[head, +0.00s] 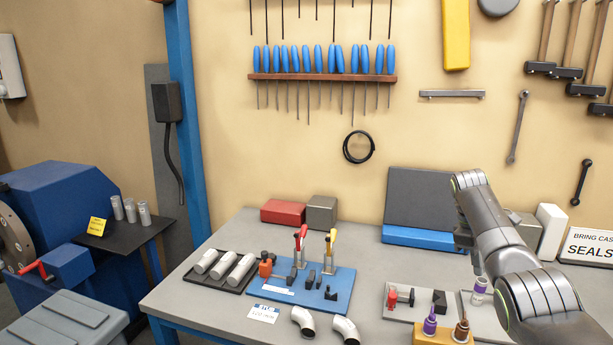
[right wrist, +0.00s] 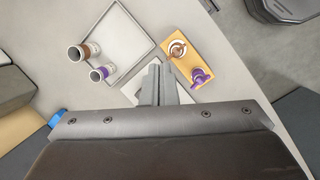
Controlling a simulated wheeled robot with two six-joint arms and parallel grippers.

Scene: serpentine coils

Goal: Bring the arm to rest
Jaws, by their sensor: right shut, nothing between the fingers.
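My right arm comes in from the lower right of the head view, and its gripper (head: 476,264) hangs over the right part of the workbench. In the right wrist view its two grey fingers (right wrist: 158,84) are together with nothing between them. Ahead of them in that view is a grey tray (right wrist: 136,20) with a brown-banded cylinder (right wrist: 77,52) and a purple-banded cylinder (right wrist: 97,75) at its edge. Beside it a yellow block (right wrist: 180,57) carries a brown-topped bottle (right wrist: 178,48) and a purple-topped bottle (right wrist: 199,76). My left gripper does not show.
The workbench (head: 222,310) holds a blue mat (head: 341,309) with tools and a dark tray (head: 193,277) of grey cylinders. Two metal elbows (head: 345,330) lie at the front. A pale tray (head: 398,314) with small parts is near my arm. A sign (head: 590,247) stands right.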

